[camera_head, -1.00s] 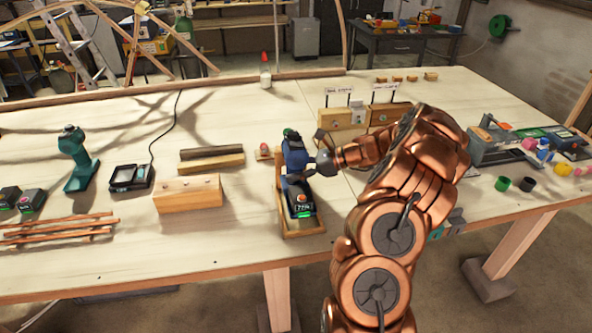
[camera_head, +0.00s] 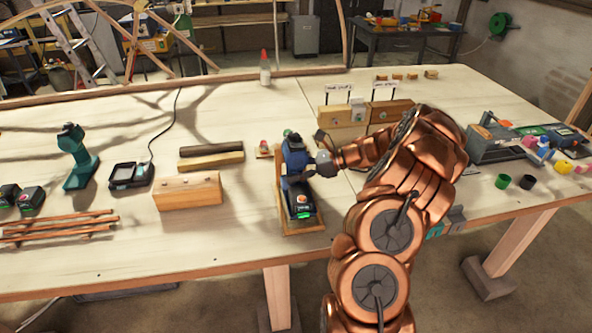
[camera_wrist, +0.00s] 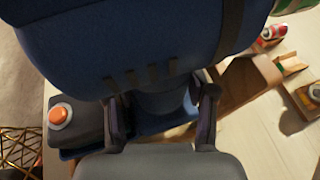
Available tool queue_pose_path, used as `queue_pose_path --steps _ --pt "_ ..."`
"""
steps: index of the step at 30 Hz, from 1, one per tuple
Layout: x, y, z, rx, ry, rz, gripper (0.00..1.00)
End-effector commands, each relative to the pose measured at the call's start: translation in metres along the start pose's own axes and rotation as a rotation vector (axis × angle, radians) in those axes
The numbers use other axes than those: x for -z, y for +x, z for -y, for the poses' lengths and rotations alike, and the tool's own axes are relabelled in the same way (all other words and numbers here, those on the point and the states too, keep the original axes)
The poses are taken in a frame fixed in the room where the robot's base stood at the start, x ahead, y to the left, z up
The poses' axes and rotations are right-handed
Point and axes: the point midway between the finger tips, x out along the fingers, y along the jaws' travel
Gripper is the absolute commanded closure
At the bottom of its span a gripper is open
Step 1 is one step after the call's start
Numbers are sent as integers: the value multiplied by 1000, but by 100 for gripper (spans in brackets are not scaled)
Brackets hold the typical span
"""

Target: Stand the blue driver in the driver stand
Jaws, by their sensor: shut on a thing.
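The blue driver (camera_head: 296,160) is upright at the driver stand (camera_head: 280,192), a wooden stand near the table's front edge. Its dark battery foot (camera_head: 302,205), with a green light, is low at the stand's base; I cannot tell if it rests fully on it. My gripper (camera_head: 314,172) comes from the right and is shut on the driver's handle. In the wrist view, the two fingers of my gripper (camera_wrist: 163,115) sit either side of the handle (camera_wrist: 165,103), below the blue body (camera_wrist: 140,45). An orange button (camera_wrist: 61,116) shows on the battery foot.
A teal driver (camera_head: 78,160) stands at the left, beside a black charger (camera_head: 131,174). A wooden block (camera_head: 188,192) and laths (camera_head: 60,228) lie left of the stand. Labelled wooden blocks (camera_head: 343,115) stand behind my arm. Bare table lies between the wooden block and the stand.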

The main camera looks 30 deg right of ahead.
Motion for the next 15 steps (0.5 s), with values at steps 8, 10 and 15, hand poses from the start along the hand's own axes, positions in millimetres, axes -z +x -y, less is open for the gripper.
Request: queue_pose_path --steps 8,10,15 --pt "4 2 0 1 0 3 100" --pt "5 2 0 1 0 3 100" --pt "8 4 0 1 0 3 100"
